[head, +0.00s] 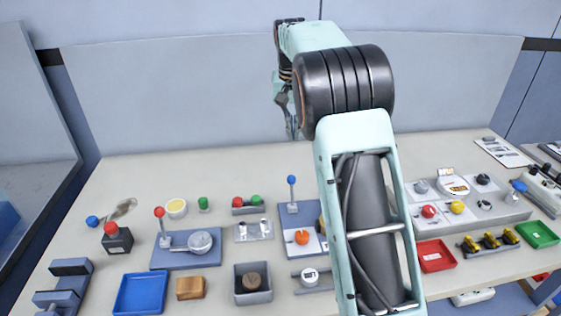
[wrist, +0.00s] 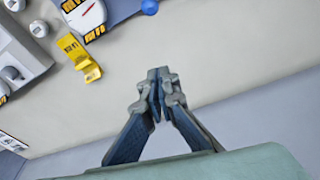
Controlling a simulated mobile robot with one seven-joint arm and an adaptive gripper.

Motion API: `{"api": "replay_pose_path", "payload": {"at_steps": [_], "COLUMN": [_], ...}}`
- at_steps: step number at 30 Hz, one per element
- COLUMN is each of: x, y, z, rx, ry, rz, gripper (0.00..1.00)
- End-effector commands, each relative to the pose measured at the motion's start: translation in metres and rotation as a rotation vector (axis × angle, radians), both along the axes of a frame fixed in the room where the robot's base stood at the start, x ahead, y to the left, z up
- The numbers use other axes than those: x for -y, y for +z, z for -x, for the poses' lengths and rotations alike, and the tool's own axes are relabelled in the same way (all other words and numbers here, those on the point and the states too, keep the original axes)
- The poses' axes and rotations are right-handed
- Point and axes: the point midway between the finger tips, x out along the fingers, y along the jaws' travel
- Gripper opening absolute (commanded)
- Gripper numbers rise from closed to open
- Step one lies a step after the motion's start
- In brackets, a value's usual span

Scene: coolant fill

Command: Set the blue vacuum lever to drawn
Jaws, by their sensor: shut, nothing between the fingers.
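A lever with a blue ball knob (head: 292,180) stands upright on a blue-grey base (head: 288,222) near the middle of the bench in the head view. This base also carries a white plate with an orange knob (head: 302,237); its right part is hidden behind my arm. My gripper (head: 293,132) hangs above and behind the lever in the head view, small and partly unclear. In the wrist view my gripper (wrist: 160,80) is shut and empty, with its fingertips together over bare surface. A blue ball (wrist: 149,6) shows at the top edge there, apart from the fingers; it may be the lever's knob.
A red-knobbed lever (head: 160,213) stands to the left, and a blue tray (head: 140,293) lies in front. A grey panel with knobs (head: 470,207) is at the right. In the wrist view a yellow bracket (wrist: 80,55) stands upper left. The bench's back strip is clear.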

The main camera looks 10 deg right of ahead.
Motion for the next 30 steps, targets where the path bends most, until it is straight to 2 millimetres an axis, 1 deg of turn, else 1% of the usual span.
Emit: {"api": "replay_pose_path", "payload": {"at_steps": [1,4,14,17,20,23,30], "x": [-0.001,-0.003,-0.004,-0.003,-0.003,-0.001,0.002], "y": [-0.007,-0.015,-0.017,-0.021,-0.032,-0.05,-0.102], "z": [0.003,0.008,0.008,0.007,0.006,0.004,-0.003], "rx": [-0.025,-0.052,-0.055,-0.055,-0.057,-0.058,-0.057], "ry": [0.001,0.006,0.008,0.008,0.007,0.007,0.007], "rz": [-0.007,-0.014,-0.014,-0.014,-0.014,-0.014,-0.014], "gripper": [0.0,0.0,0.0,0.0,0.0,0.0,0.0]}}
